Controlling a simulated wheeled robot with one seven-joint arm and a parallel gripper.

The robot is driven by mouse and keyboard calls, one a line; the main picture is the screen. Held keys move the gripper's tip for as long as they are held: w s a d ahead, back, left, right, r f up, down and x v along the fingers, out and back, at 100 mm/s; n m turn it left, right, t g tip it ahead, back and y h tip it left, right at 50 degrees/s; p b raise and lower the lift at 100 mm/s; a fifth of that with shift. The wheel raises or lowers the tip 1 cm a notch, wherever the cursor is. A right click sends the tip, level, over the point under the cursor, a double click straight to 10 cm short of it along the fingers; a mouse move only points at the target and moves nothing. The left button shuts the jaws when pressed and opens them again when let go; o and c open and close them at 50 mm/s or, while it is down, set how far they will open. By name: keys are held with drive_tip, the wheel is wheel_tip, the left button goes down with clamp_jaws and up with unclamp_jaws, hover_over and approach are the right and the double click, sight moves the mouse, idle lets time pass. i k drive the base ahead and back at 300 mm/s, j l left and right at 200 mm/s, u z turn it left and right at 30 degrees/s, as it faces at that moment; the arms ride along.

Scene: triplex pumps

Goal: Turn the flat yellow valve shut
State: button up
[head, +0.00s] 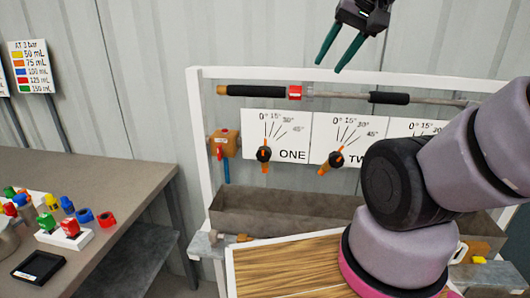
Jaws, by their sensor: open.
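A small flat yellow piece (480,260) shows at the lower right, beside a brass-coloured fitting (476,248). It looks like the yellow valve's handle, but it is too small and too close to the picture edge to tell its angle. My gripper (328,66) is at the top of the view, above the white frame, with its teal fingers apart and nothing between them. It is well away from the yellow piece, up and to the left. My arm covers part of the panel and trough between them.
A white frame (194,110) carries a lance (255,91) and dial signs with black-and-orange knobs (264,155). A trough (280,206) lies below. A bench (80,180) with coloured parts stands left.

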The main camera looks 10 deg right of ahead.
sight(476, 258)
drive_tip(key=z, duration=2.1)
drive_tip(key=k+j+z, duration=0.2)
drive_tip(key=j, duration=0.2)
drive_tip(key=k+j+z, duration=0.25)
drive_tip(key=j, duration=0.2)
drive_tip(key=i, duration=0.05)
